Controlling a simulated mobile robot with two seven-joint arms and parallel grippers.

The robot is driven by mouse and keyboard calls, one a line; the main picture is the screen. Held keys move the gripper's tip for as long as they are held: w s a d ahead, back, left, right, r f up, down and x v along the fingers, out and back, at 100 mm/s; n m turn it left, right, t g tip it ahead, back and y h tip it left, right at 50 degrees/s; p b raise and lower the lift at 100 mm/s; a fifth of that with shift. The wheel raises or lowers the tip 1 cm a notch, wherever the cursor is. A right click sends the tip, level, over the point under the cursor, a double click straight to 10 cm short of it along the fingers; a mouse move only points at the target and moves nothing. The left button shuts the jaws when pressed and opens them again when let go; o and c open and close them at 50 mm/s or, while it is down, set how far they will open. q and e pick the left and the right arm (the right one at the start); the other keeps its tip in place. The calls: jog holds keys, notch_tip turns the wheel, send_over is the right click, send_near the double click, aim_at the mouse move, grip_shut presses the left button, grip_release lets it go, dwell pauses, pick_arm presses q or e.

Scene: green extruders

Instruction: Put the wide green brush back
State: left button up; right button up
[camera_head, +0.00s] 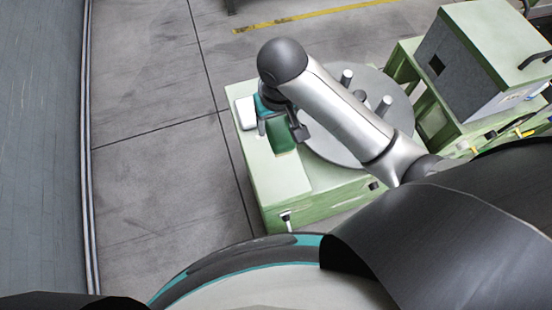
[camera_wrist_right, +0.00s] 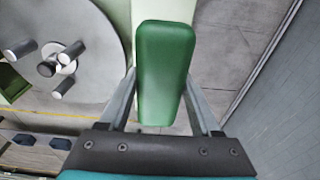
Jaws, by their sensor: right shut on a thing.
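The wide green brush (camera_wrist_right: 165,72) is a dark green, rounded block in the right wrist view. It sits between the two fingers of my right gripper (camera_wrist_right: 163,95), which is shut on it. In the head view the brush (camera_head: 281,137) is partly hidden by my wrist, over the left part of a pale green machine table (camera_head: 281,182). My right gripper (camera_head: 280,124) points down there. I cannot tell whether the brush touches the table top. My left gripper is not in view.
A grey round plate with several upright pegs (camera_head: 392,143) is right of the brush, partly behind my right arm. A small white object (camera_head: 246,113) lies at the table's left edge. A green and grey machine box (camera_head: 490,58) stands at the back right. Open floor lies left of the table.

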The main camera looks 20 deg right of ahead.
jog(key=b, duration=0.3)
send_over(275, 164)
jog(key=f, duration=1.5)
jog(key=shift+s+f, duration=0.3)
jog(key=shift+f, duration=0.1)
jog(key=shift+f+b, duration=0.4)
jog(key=shift+f, duration=1.5)
jog(key=shift+f, duration=0.2)
jog(key=o, duration=1.3)
jog(key=shift+r, duration=0.15)
jog(key=r+p, duration=0.1)
jog(key=r, duration=0.3)
jog(key=s+r+p, duration=0.1)
jog(key=r, duration=0.3)
jog(key=r+p, duration=0.1)
jog(key=r, duration=0.3)
jog(key=shift+s, duration=0.25)
jog(key=shift+s, duration=0.1)
